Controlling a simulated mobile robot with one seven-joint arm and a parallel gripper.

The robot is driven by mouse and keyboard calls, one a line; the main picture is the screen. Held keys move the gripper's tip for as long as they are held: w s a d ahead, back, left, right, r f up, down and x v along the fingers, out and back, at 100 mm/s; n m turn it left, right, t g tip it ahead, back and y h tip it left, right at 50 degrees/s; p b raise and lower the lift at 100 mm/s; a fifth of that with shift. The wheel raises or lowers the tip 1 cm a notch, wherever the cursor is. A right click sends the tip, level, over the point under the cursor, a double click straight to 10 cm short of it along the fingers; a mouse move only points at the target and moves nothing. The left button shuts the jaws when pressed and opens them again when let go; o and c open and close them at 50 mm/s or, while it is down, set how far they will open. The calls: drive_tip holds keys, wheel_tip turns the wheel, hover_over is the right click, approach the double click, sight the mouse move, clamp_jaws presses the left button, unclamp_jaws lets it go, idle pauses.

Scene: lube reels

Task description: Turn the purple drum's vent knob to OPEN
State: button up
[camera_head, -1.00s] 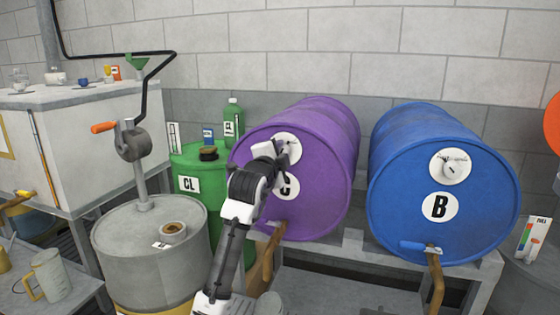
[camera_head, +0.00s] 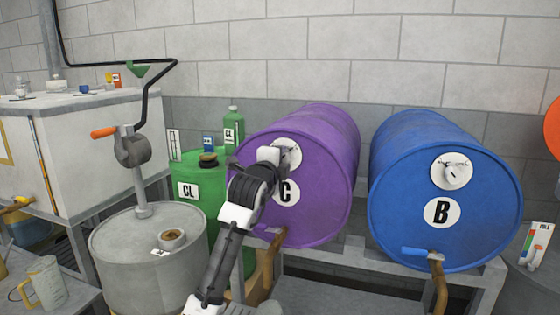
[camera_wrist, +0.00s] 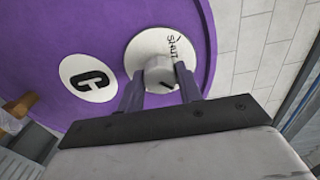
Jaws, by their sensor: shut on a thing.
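The purple drum (camera_head: 325,140) lies on its side on a rack, with a white C label on its face. Its vent knob (camera_wrist: 160,72), a light grey cap with a dark line, sits on a white disc (camera_head: 294,145). In the wrist view the word SHUT (camera_wrist: 173,47) shows on the disc above and right of the knob; no OPEN mark is visible. My gripper (camera_wrist: 159,80) is shut on the knob, one finger on each side. In the head view my wrist hides part of the disc and most of the knob.
A blue drum (camera_head: 440,135) marked B lies to the right, with its own vent disc and a blue-handled tap (camera_head: 418,251). A green drum (camera_head: 195,172) and a grey drum with a hand pump (camera_head: 132,148) stand left of my arm.

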drive_tip(key=o, duration=1)
drive_tip(key=b+v, duration=0.2)
drive_tip(key=v, duration=1.1)
drive_tip(key=shift+s, duration=0.35)
drive_tip(key=shift+a, duration=0.15)
